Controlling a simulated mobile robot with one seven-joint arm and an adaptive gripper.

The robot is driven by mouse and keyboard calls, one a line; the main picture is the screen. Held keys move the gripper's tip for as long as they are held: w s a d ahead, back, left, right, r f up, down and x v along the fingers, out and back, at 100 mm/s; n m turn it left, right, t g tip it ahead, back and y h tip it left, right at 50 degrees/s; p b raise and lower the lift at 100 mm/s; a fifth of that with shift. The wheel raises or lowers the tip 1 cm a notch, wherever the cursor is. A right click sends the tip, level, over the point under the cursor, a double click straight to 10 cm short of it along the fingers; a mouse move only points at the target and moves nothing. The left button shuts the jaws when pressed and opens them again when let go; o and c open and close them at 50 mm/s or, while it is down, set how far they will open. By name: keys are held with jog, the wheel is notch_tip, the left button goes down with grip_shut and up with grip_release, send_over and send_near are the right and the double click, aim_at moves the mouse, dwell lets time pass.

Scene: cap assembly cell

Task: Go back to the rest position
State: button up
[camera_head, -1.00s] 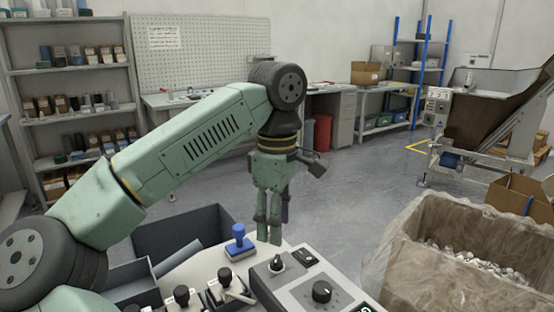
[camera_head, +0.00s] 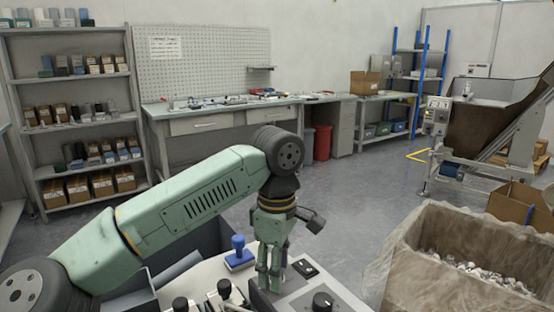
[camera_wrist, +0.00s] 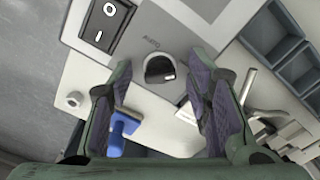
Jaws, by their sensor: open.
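My gripper (camera_head: 270,272) hangs down over the grey control box (camera_head: 345,303) on the white worktop, at the lower middle of the head view. Its fingers are open and hold nothing. In the wrist view my gripper (camera_wrist: 163,72) has its two fingers spread on either side of a black selector knob (camera_wrist: 160,69). The gap between fingertips and knob cannot be judged. In the head view the gripper hides this knob.
A blue-handled stamp (camera_head: 239,255) stands left of the gripper; it also shows in the wrist view (camera_wrist: 119,131). A black rocker switch (camera_wrist: 106,22) and another dial (camera_head: 323,301) are close by. A plastic-lined box (camera_head: 405,262) of metal parts stands right.

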notch_tip(320, 180, up, 12)
notch_tip(320, 180, down, 11)
jog(key=shift+f, duration=0.5)
jog(key=n+p, duration=0.1)
jog(key=n, duration=0.3)
jog(key=shift+n, duration=0.3)
jog(key=n+p, duration=0.2)
jog(key=n, duration=0.2)
jog(key=shift+r, duration=0.15)
jog(key=n+p, duration=0.4)
jog(key=n, duration=0.2)
jog(key=shift+r+n, duration=0.1)
jog(key=shift+n, duration=0.2)
jog(key=shift+n+p, duration=1)
jog(key=shift+p, duration=0.1)
jog(key=shift+f+n, duration=0.25)
jog(key=shift+n, duration=0.05)
